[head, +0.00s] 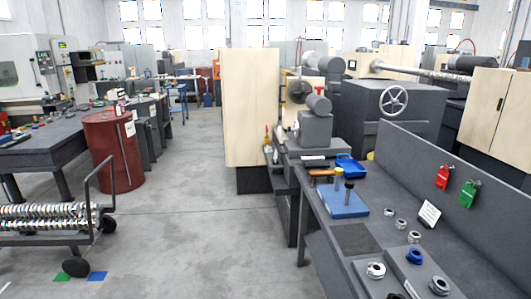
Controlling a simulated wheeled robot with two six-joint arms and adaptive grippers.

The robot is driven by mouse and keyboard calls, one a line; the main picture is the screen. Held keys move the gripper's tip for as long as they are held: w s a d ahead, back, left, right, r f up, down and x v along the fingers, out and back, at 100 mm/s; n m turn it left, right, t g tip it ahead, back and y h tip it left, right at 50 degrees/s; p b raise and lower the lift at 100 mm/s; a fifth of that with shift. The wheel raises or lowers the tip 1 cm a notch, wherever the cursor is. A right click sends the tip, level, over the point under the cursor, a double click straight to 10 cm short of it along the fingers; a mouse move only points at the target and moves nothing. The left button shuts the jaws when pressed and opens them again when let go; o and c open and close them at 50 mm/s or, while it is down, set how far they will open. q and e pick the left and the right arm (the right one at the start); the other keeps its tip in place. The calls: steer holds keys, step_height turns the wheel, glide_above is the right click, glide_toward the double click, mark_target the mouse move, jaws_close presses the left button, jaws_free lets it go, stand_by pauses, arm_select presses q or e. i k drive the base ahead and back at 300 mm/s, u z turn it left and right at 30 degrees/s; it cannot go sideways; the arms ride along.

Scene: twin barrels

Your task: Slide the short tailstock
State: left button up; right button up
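A small lathe stands in the middle distance, right of centre, beside a tall cream cabinet (252,105). I cannot tell from this view which is the short tailstock. Neither of my grippers is in view.
A red drum (114,150) and a wheeled cart (50,218) stand left. The concrete floor (185,215) between is clear.

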mark_target(314, 138)
steer(key=u, duration=0.4)
steer(key=i, duration=3.05)
steer(key=z, duration=1.35)
steer(key=i, duration=1.05)
steer(key=z, duration=0.7)
